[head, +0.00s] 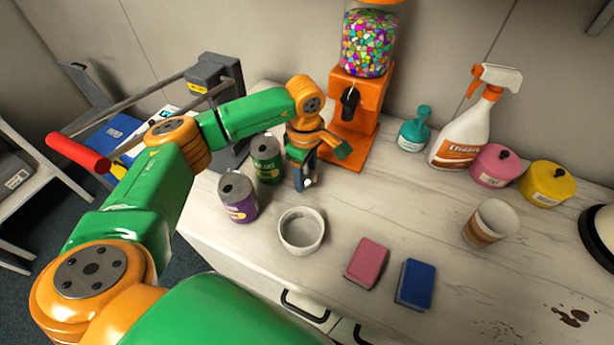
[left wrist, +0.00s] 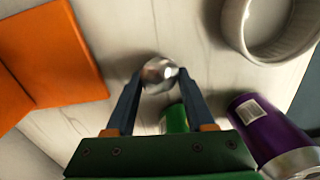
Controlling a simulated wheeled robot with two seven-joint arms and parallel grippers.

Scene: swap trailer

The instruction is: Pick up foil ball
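The foil ball (left wrist: 160,73) is small, shiny and silver. In the left wrist view it sits between the two dark fingertips of my left gripper (left wrist: 161,78), with both tips against its sides. In the head view my left gripper (head: 304,180) points down at the counter in front of the orange candy machine, and a bit of the foil ball (head: 308,183) shows at its tips. I cannot tell whether the ball still touches the counter. My right gripper is not in view.
A purple can (head: 238,198) and a green can (head: 267,158) stand left of the gripper. A white bowl (head: 301,231) is just in front. The candy machine (head: 352,115) is close behind.

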